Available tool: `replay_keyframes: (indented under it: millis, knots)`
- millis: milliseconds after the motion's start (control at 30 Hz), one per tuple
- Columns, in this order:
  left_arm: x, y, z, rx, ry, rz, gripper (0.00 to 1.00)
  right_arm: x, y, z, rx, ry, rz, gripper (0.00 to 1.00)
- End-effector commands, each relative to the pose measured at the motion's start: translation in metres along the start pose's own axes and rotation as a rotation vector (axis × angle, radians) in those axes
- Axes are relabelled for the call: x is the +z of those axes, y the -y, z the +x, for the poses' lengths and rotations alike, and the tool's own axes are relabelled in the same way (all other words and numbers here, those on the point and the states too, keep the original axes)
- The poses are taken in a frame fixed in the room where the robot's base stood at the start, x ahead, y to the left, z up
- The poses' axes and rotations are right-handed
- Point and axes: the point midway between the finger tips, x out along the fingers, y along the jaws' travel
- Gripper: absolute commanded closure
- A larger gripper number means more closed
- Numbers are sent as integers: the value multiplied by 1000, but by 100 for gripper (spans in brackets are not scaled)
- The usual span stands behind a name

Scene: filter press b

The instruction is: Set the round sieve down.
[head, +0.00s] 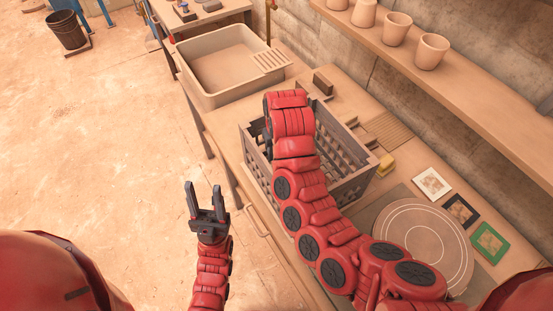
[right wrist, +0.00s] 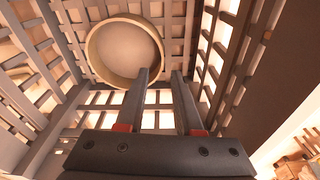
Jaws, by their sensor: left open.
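The round sieve (right wrist: 125,50), a pale shallow ring, shows in the right wrist view inside a slatted grey crate (right wrist: 30,100). In the head view the crate (head: 352,188) stands on the bench, and my right arm reaches over it and hides much of its inside; I cannot see the sieve there. My right gripper (right wrist: 163,72) has its two fingers apart, pointing down into the crate. Its left fingertip overlaps the sieve's rim in the picture; I cannot tell if they touch. My left gripper (head: 204,196) is open and empty, in front of the bench over the floor.
A sink basin (head: 189,76) is at the bench's far end. A round disc (head: 435,240) lies on a dark mat, beside white, dark and green framed squares (head: 490,241). A yellow item (head: 386,165) sits by the crate. Several cups (head: 431,50) stand on the wall shelf.

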Motion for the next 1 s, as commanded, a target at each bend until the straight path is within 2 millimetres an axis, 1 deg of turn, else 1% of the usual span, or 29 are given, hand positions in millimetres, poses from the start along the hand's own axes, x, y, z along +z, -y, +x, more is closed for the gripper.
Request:
replay_keyframes:
  millis: [33,100,333,500,1000]
  knots:
    - [-2,0,10,0,0,0,50,0,-1,-13,-3,3,1,65]
    - [-3,1,16,0,0,0,50,0,-1,-25,-1,2,1,65]
    - [-4,1,22,0,0,0,50,0,-1,-46,0,2,2,65]
    - [-4,1,22,0,0,0,50,0,-1,-51,1,2,1,65]
    - [-4,1,22,0,0,0,50,0,-1,-51,1,2,1,65]
